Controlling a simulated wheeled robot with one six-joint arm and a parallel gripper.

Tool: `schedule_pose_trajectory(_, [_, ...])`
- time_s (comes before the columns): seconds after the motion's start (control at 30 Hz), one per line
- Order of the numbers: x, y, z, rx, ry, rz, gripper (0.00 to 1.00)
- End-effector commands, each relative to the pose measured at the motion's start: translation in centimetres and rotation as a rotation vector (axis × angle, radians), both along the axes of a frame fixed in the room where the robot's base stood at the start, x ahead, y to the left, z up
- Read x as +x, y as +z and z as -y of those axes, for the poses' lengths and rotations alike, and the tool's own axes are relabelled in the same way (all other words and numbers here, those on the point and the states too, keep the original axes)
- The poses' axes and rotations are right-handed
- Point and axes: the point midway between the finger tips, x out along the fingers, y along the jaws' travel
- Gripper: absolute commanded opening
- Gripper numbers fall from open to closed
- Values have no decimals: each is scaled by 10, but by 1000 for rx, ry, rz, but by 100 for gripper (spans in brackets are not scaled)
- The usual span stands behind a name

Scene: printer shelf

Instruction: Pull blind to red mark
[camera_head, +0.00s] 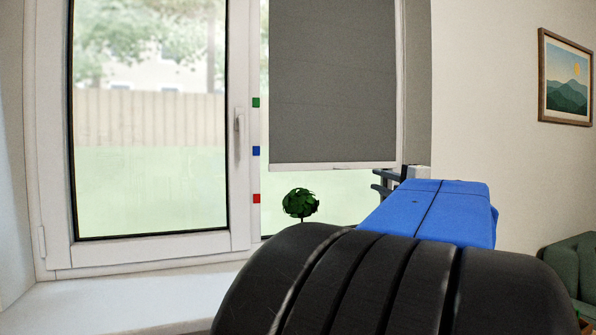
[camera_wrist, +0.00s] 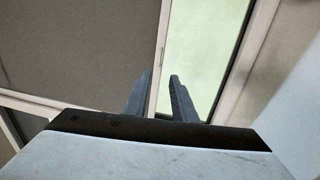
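The grey blind (camera_head: 333,85) hangs over the right window pane, its pale bottom bar (camera_head: 310,166) slightly below the blue mark (camera_head: 256,151) and above the red mark (camera_head: 256,198). A green mark (camera_head: 256,102) is higher on the same frame post. My gripper (camera_head: 380,181) is at the lower right corner of the blind, near the bar's right end. In the wrist view my gripper (camera_wrist: 160,76) has its two fingers apart, and the bottom bar (camera_wrist: 161,55) runs between them in the picture. The blind (camera_wrist: 75,50) fills the left side there. I cannot tell whether the fingers touch the bar.
A small round green plant (camera_head: 300,203) stands below the blind. A closed window with a handle (camera_head: 238,135) is on the left, above a white sill (camera_head: 120,297). A framed picture (camera_head: 566,78) hangs on the right wall above a green chair (camera_head: 575,265).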

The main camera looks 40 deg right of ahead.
Motion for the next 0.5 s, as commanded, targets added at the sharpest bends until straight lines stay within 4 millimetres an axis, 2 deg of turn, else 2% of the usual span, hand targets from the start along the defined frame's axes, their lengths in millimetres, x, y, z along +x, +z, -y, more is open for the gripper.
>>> schedule_pose_trajectory(0.5, [64, 8, 14, 1, 7, 1, 24])
